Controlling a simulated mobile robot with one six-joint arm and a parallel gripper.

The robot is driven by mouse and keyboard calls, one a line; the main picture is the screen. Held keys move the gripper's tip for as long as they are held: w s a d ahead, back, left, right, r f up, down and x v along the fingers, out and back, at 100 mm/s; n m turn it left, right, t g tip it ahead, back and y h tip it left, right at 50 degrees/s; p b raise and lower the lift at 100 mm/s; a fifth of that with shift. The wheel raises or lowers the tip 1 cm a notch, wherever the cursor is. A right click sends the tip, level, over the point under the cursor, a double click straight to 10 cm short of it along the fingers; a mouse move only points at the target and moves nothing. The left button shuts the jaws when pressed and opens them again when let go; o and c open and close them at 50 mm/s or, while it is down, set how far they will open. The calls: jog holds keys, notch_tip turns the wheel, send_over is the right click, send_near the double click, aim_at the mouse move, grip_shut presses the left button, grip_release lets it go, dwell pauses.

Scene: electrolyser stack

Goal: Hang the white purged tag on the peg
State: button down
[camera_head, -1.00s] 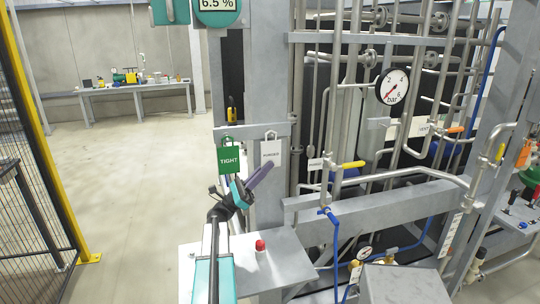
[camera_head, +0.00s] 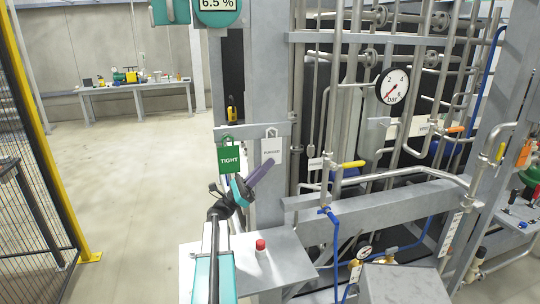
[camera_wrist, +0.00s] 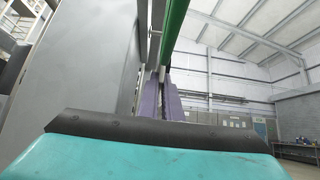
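The white purged tag (camera_head: 271,151) hangs upright by its loop at the grey crossbar (camera_head: 252,131), right of the green TIGHT tag (camera_head: 229,158). The peg itself is too small to make out behind the loop. My gripper (camera_head: 250,172) is just below the two tags, its purple fingers spread apart. The right finger's tip overlaps the white tag's lower edge in the picture; I cannot tell whether they touch. The left finger shows below the green tag. In the wrist view both fingers (camera_wrist: 161,100) point up, with a green edge (camera_wrist: 174,28) above them.
A grey shelf with a red button (camera_head: 260,245) lies below my gripper. A grey post (camera_head: 266,80) and dense piping stand to the right. A yellow-framed mesh fence (camera_head: 35,130) is on the left. The floor between is clear.

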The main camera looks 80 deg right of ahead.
jog(key=shift+s+a, duration=0.35)
jog(key=shift+a, duration=0.35)
jog(key=shift+s+a, duration=0.3)
jog(key=shift+a, duration=0.4)
jog(key=shift+a+b, duration=0.15)
jog(key=shift+b, duration=0.15)
jog(key=shift+s+a, duration=0.4)
jog(key=shift+a, duration=0.35)
jog(key=shift+s+a, duration=0.35)
jog(key=shift+a, duration=0.35)
